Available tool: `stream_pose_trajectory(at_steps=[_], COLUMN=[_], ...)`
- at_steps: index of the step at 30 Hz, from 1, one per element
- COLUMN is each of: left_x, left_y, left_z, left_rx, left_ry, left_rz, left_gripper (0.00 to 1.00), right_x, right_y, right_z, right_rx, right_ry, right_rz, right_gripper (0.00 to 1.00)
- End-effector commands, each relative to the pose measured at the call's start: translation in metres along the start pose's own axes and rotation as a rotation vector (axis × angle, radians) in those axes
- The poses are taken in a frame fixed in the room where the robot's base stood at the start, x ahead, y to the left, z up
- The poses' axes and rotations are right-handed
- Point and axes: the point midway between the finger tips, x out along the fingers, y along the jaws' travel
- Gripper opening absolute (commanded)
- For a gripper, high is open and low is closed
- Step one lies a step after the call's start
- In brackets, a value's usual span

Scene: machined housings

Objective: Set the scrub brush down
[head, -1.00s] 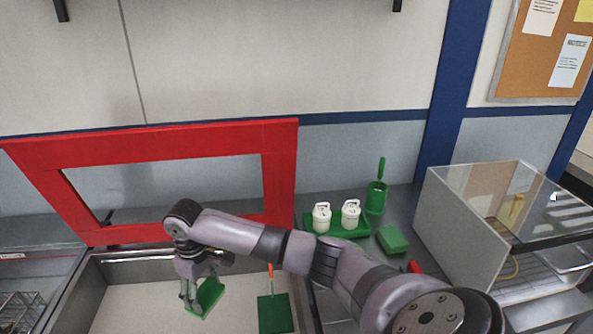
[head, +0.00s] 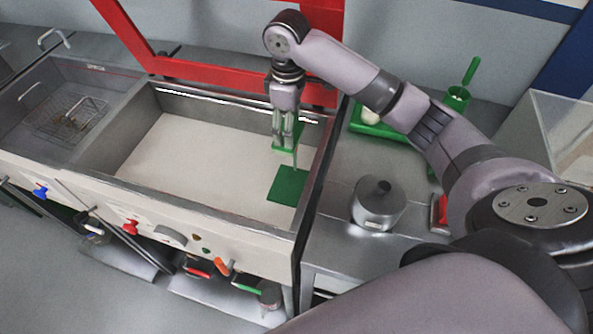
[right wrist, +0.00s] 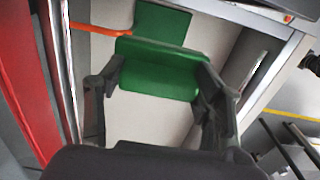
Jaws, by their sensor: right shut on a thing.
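The scrub brush, a green block (head: 284,150), is in my right gripper (head: 285,143) in the head view, over the right part of the wide basin. In the right wrist view the brush (right wrist: 158,70) sits between both fingers of the right gripper (right wrist: 160,88), which is shut on it. Whether its underside touches the basin floor cannot be told. A flat green square piece (head: 286,186) with an orange handle (right wrist: 95,30) lies just beside it in the basin. My left gripper is not in view.
The pale basin floor (head: 190,160) is clear to the left. A red frame (head: 200,68) stands behind. A metal pot (head: 378,208) stands on the counter to the right. A green holder with a brush (head: 457,98) and a green tray (head: 375,125) are farther back.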

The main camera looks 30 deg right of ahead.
Motion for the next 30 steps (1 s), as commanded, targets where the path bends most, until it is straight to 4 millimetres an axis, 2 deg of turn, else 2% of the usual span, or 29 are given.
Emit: stream_pose_trajectory(at_steps=[12,15,23,30], left_x=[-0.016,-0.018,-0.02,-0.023], left_y=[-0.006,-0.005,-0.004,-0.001], left_z=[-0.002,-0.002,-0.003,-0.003], left_rx=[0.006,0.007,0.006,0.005], left_ry=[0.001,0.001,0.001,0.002], left_rz=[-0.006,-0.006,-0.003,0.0], left_gripper=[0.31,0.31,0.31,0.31], right_x=[0.108,0.128,0.154,0.187], right_y=[-0.002,-0.001,-0.001,-0.001], right_z=[0.002,0.001,0.0,0.0], right_rx=[0.001,0.001,0.0,0.0], right_ry=[-0.005,-0.004,-0.002,-0.001], right_rz=[-0.003,-0.003,-0.001,0.0], right_gripper=[0.36,0.36,0.36,0.36])
